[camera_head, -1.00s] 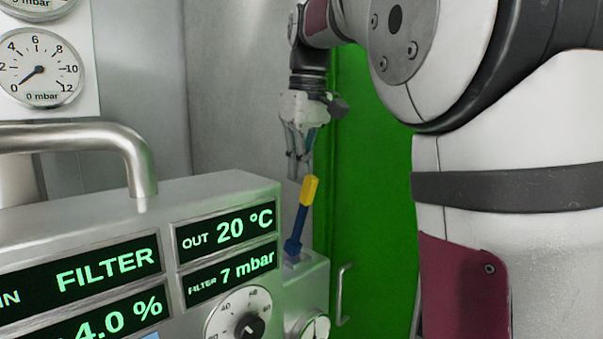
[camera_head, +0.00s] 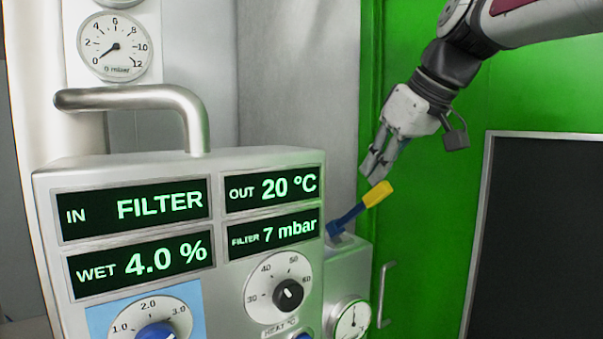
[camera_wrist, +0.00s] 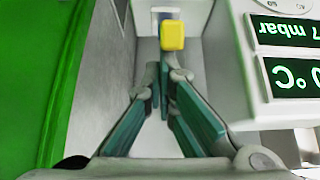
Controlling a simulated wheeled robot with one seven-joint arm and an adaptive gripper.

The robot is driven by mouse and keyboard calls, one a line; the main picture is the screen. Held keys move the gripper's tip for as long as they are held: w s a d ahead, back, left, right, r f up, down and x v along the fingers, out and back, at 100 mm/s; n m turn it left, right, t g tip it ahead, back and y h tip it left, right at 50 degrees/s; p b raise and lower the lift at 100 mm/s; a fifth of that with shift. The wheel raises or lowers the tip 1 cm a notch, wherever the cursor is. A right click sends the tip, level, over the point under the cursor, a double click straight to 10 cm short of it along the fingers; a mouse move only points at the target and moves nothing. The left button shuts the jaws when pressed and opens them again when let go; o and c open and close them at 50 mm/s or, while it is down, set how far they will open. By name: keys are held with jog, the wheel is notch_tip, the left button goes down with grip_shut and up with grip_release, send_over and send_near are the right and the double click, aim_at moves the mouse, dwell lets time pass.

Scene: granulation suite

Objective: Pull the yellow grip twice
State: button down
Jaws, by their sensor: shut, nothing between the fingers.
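The yellow grip (camera_head: 377,194) is the end of a blue lever (camera_head: 345,221) that rises from a grey housing beside the control panel. In the head view the lever tilts to the right. My gripper (camera_head: 368,176) is just above and left of the yellow grip, pointing down, with its fingers close together and nothing between them. In the wrist view the yellow grip (camera_wrist: 172,36) shows just beyond the fingertips (camera_wrist: 163,75). I cannot tell whether a finger touches it.
The control panel (camera_head: 190,160) with lit displays and knobs stands to the left, with a metal pipe handle (camera_head: 135,98) on top. A green door (camera_head: 432,235) with a small handle (camera_head: 384,290) is behind. A dial gauge (camera_head: 350,325) sits below the lever.

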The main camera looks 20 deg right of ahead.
jog(key=s+f+t+b, duration=0.2)
jog(key=b, duration=0.1)
jog(key=s+f+t+b, duration=0.1)
jog(key=b, duration=0.1)
jog(key=shift+s+d+f+y, duration=0.1)
jog(key=shift+d+f+y, duration=0.2)
jog(key=shift+f, duration=0.05)
jog(key=shift+s+d+f+b, duration=0.15)
jog(key=shift+s+f+b, duration=0.55)
jog(key=shift+b, duration=0.5)
jog(key=shift+f, duration=0.15)
jog(key=r+p, duration=0.1)
jog(key=r, duration=0.1)
jog(key=w+r+p, duration=0.1)
jog(key=r, duration=0.2)
jog(key=shift+p, duration=0.4)
jog(key=f+v, duration=0.1)
jog(key=v, duration=0.8)
jog(key=shift+s, duration=0.5)
jog(key=shift+r, duration=0.15)
